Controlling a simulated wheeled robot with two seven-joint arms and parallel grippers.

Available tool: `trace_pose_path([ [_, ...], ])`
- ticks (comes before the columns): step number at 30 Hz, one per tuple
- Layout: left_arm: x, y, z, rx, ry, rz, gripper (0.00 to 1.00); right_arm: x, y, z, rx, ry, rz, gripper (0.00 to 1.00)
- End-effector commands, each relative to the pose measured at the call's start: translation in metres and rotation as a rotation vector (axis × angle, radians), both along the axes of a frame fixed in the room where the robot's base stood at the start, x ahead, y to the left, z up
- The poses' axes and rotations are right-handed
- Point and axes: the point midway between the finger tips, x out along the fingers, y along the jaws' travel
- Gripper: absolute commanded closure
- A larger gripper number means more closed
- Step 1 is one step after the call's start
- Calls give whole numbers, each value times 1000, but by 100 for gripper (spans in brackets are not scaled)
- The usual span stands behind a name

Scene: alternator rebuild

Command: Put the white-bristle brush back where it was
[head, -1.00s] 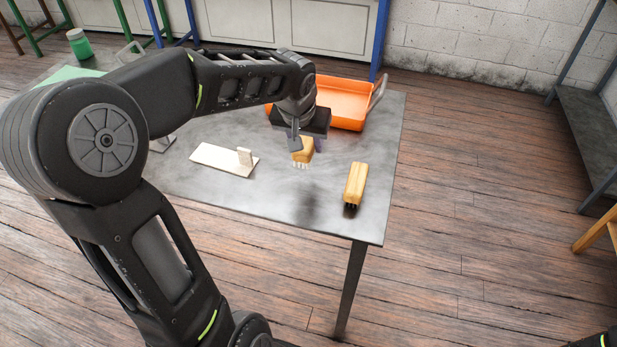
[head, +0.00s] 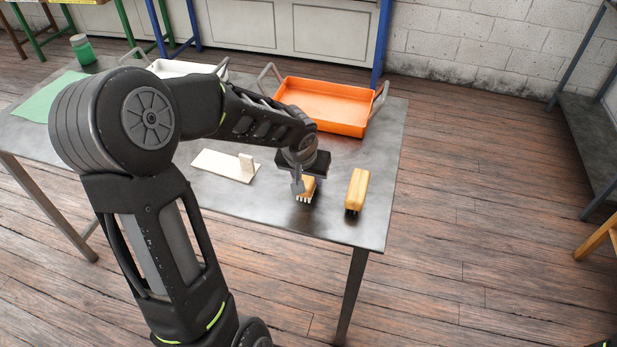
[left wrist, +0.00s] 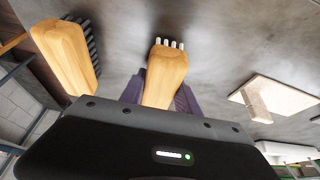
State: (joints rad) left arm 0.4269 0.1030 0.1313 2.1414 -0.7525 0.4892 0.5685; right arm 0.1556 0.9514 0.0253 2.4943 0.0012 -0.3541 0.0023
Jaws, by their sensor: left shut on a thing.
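The white-bristle brush (head: 306,190) has a wooden body and pale bristles pointing down. My left gripper (head: 305,183) is shut on it, over the grey table, just left of the other brush. In the left wrist view the white-bristle brush (left wrist: 166,72) sits between the purple fingers, its white bristles at the far end. I cannot tell whether the bristles touch the table. A dark-bristle brush (head: 357,188) with a wooden body stands on the table to the right; it also shows in the left wrist view (left wrist: 64,52). My right gripper is not in view.
A pale board with a small upright block (head: 222,165) lies left of the gripper. An orange tray (head: 322,108) with handles stands behind, and a white tray (head: 180,68) is further left. A green mat (head: 50,97) and green jar (head: 82,48) are at the far left. The table's front edge is close.

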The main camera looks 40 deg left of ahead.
Motion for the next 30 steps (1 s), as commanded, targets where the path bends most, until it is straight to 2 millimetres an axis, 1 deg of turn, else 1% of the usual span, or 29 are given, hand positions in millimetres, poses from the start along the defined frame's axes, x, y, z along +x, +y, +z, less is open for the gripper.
trace_pose_path([
  [2,0,0,-4,-1,-1,1,100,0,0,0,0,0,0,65],
  [8,0,0,-3,-1,-2,1,100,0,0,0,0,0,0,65],
  [13,0,0,-8,0,-2,1,100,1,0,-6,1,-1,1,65],
  [14,0,0,-6,0,-1,1,60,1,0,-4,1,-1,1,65],
  [21,0,0,-6,0,-1,1,40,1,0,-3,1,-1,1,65],
  [30,0,0,-4,0,-1,1,40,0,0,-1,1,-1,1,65],
])
